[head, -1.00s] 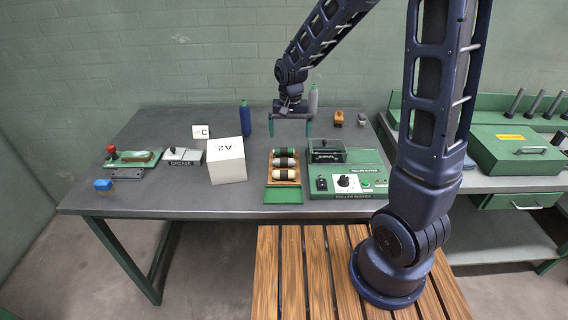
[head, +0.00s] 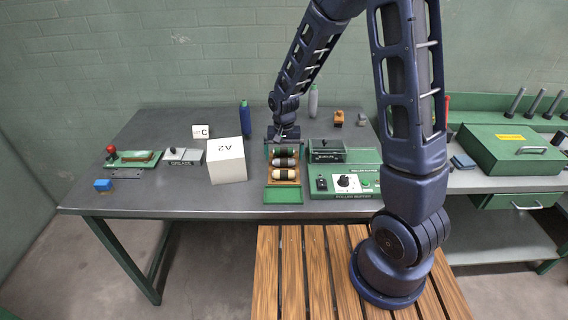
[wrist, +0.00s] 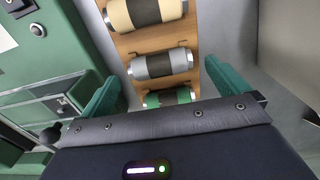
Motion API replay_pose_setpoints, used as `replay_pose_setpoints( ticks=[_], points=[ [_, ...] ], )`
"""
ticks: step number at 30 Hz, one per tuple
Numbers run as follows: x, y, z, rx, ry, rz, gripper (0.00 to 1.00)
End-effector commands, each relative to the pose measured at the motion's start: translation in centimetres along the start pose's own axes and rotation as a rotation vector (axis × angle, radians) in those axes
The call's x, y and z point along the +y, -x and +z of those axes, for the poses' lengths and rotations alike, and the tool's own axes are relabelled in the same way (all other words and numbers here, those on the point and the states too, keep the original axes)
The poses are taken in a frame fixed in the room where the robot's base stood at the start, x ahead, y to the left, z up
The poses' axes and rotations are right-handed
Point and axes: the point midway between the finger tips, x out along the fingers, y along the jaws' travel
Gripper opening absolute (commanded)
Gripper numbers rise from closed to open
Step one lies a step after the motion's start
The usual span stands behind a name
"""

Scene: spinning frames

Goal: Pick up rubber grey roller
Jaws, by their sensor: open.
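The grey roller (wrist: 182,62) has a dark middle band and lies across a wooden rack (wrist: 119,38), between a cream roller (wrist: 119,15) and a green roller (wrist: 184,96). In the head view, the grey roller (head: 284,162) is the middle one of the three. My gripper (wrist: 161,75) is open, its green fingers spread on either side of the rack, with nothing between them seen held. In the head view, my gripper (head: 284,144) is over the rack's far end, near the green roller. Its height above the rollers is hard to tell.
A green roller machine (head: 342,181) stands close to the right of the rack. A blue bottle (head: 245,119) and a grey bottle (head: 313,101) stand behind.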

Motion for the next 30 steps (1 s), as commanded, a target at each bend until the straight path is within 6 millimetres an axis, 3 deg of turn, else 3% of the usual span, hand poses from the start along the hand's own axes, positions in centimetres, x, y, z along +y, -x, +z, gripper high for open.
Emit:
replay_pose_setpoints(
  ticks=[6,16,17,24,30],
  points=[
    [0.0,-2.5,0.1,-0.001,0.000,0.001,1.00],
    [0.0,-3.0,0.0,0.000,-0.001,0.000,1.00],
    [0.0,-3.0,0.0,0.000,-0.001,0.000,0.98],
    [0.0,-2.9,0.0,0.000,-0.001,0.000,0.51],
    [0.0,-2.9,0.0,0.000,-0.001,0.000,0.51]
  ],
)
